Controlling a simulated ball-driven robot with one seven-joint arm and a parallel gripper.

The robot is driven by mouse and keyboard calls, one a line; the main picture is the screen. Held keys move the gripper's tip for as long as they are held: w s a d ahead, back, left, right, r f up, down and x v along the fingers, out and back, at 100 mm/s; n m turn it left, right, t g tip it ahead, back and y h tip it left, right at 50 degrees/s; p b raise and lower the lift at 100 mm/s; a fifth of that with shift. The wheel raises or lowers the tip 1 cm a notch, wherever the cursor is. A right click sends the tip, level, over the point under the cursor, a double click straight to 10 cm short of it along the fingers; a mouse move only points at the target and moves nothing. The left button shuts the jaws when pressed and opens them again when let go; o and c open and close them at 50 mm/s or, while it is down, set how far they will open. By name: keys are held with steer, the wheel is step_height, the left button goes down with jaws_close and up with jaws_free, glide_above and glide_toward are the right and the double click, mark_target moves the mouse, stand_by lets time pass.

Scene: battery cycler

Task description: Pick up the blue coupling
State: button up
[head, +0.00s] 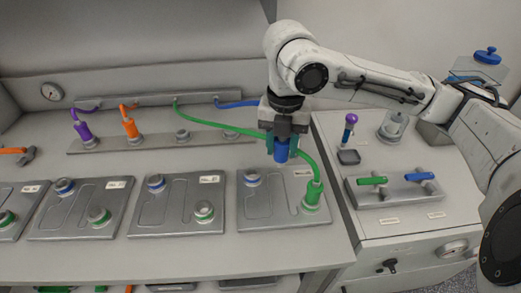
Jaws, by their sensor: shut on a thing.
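The blue coupling (281,153) is a short blue cylinder held upright. My gripper (282,146) is shut on it from above, its dark fingers on either side of its upper part. The coupling is above the right-hand grey plate (275,212), a little right of that plate's blue-ringed port (252,178). A blue hose (237,104) runs from the back rail toward the gripper; its join to the coupling is hidden behind the gripper.
A green coupling (313,194) stands on the same plate's green-ringed port, its green hose (225,126) passing behind my gripper. Purple (82,130) and orange (130,128) couplings stand on the rear rail. A cabinet with green (372,181) and blue (420,176) handles stands right.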

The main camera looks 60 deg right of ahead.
steer(key=s+r+p, duration=0.2)
steer(key=s+p, duration=0.3)
steer(key=p, duration=0.2)
steer(key=shift+s+r, duration=0.3)
steer(key=shift+r, duration=0.1)
steer(key=shift+p, duration=0.4)
steer(key=shift+s+f, duration=0.1)
steer(key=o, duration=0.7)
steer(key=shift+c, duration=0.2)
jaws_close()
step_height(320, 180, up, 5)
steer(key=p, duration=0.4)
